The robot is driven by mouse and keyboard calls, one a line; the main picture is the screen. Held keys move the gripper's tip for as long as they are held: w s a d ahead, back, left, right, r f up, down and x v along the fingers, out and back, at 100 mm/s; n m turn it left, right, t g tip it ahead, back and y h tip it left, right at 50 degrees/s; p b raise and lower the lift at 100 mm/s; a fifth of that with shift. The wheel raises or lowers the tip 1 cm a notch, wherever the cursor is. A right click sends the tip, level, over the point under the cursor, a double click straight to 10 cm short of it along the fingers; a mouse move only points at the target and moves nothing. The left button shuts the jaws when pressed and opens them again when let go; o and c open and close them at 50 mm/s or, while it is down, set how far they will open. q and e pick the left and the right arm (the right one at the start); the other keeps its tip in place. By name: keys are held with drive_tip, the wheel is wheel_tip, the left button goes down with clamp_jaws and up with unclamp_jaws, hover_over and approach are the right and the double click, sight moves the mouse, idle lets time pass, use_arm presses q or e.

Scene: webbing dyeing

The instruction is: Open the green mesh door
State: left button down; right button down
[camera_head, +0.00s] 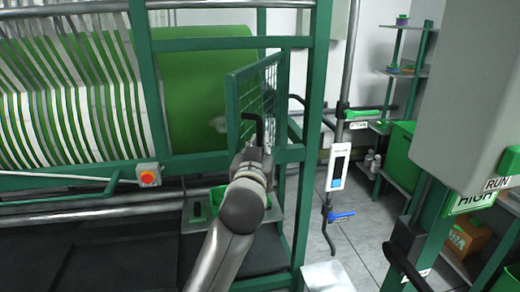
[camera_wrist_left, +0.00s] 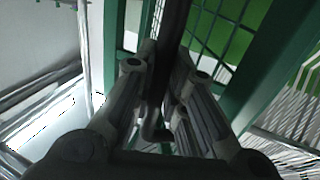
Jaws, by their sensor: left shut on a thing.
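The green mesh door (camera_head: 232,108) stands at an angle to the green machine frame, with its left edge swung out toward me. An open gap shows to its left, with a green roll behind. A dark bar handle (camera_head: 246,120) is on the door. My left gripper (camera_head: 252,155) is at the handle's lower part; the arm hides most of its fingers. In the left wrist view, the fingers (camera_wrist_left: 162,100) are shut around the dark handle (camera_wrist_left: 172,40), and the door's mesh (camera_wrist_left: 218,28) lies just beyond. My right gripper is not in view.
A red button box (camera_head: 148,175) sits on the rail at left. A small tray (camera_head: 283,207) is below the door.

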use_arm(q)
drive_tip(key=shift+a+r, duration=0.15)
drive_tip(key=shift+r, duration=0.05)
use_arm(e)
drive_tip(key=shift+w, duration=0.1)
use_arm(q)
drive_tip(key=c, duration=1.6)
unclamp_jaws()
drive_tip(key=shift+o, duration=0.7)
drive_tip(key=shift+w+f, duration=0.1)
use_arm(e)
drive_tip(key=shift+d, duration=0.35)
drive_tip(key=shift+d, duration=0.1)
